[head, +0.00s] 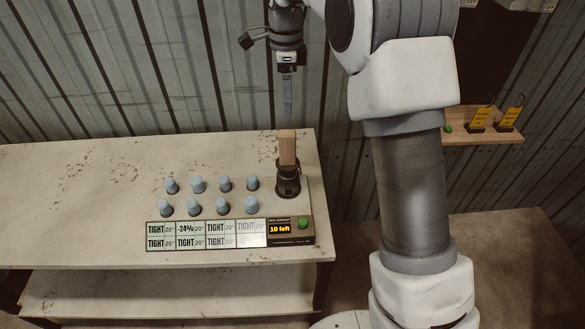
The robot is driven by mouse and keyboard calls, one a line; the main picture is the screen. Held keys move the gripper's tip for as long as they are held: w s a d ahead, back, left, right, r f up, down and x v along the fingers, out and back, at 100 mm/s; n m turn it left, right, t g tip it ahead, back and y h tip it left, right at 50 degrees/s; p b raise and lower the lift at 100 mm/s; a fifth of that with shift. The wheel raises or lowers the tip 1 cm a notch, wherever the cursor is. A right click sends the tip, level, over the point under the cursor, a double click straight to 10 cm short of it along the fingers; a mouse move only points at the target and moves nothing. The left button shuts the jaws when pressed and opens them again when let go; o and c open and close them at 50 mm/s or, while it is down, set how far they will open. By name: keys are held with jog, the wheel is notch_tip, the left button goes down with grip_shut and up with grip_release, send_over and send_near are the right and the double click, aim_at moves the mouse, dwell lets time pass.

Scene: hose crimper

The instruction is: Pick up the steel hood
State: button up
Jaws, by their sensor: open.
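A dark metal round piece (288,183) stands upright at the right end of the bench, with a tan wooden block-like handle (287,148) rising from it. It is the only hood-like thing I see, and I cannot tell whether it is one piece or sits over something. My gripper (287,110) points straight down above the handle, apart from it. Its narrow grey fingers show nearly edge-on, so the gap between them is hidden. It is open and nothing shows in it.
Several blue-capped pegs (224,184) stand in two rows left of the metal piece. In front lie a label panel (206,236) and a display (281,229) reading "10 left" beside a green button (303,223). The bench's left side (70,200) is clear. A wooden shelf (484,138) holds yellow tags.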

aim_at(287, 148)
notch_tip(287, 148, down, 17)
jog(key=shift+p, duration=0.55)
grip_shut()
dwell(0.3)
jog(key=shift+a+r, duration=0.1)
jog(key=shift+r, duration=0.05)
dwell(0.9)
